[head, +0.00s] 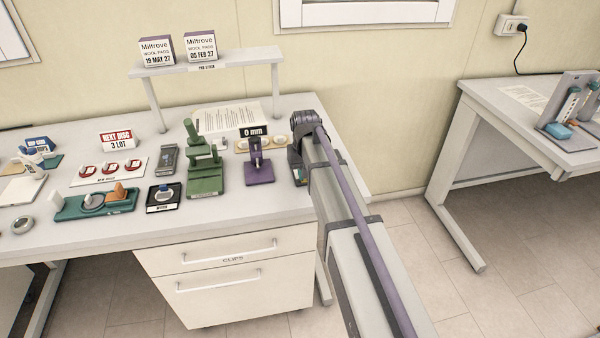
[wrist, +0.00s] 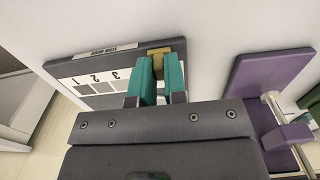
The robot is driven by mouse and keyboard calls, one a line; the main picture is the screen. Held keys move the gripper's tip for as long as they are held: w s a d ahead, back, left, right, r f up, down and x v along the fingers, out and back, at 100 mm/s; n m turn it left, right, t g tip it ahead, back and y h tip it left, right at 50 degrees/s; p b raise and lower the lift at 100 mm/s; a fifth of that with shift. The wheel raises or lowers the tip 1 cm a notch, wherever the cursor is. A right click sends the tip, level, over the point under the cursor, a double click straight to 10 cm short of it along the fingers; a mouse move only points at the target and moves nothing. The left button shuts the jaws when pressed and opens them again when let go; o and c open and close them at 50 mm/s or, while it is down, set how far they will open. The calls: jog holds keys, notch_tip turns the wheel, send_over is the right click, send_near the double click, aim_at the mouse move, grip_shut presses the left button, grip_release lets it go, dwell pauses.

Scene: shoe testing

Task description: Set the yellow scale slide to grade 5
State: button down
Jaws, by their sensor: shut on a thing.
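The dark scale board (wrist: 70,70) shows in the wrist view, with a white strip bearing grey squares and the numbers 1, 2 and 3. Its label is upside down and hard to read. The yellow slide (wrist: 158,52) sits at the board's right part, past the 3. My gripper (wrist: 160,75) has its teal fingers closed on either side of the slide. The fingers and gripper body hide the strip right of the 3, so the grade at the slide cannot be read. In the head view the board (head: 298,174) is partly visible beside my arm at the table's right end.
A purple stand (wrist: 262,85) with a metal post is just right of the board in the wrist view; in the head view it is the purple device (head: 259,170). A green press (head: 205,178) stands left of it. The table edge is close.

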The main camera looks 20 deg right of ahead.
jog(key=shift+a, duration=0.2)
jog(key=c, duration=1.2)
grip_release()
jog(key=shift+a, duration=0.1)
jog(key=shift+o, duration=0.2)
notch_tip(320, 180, up, 11)
jog(key=p, duration=1)
jog(key=shift+p, duration=0.4)
jog(key=shift+f, duration=0.1)
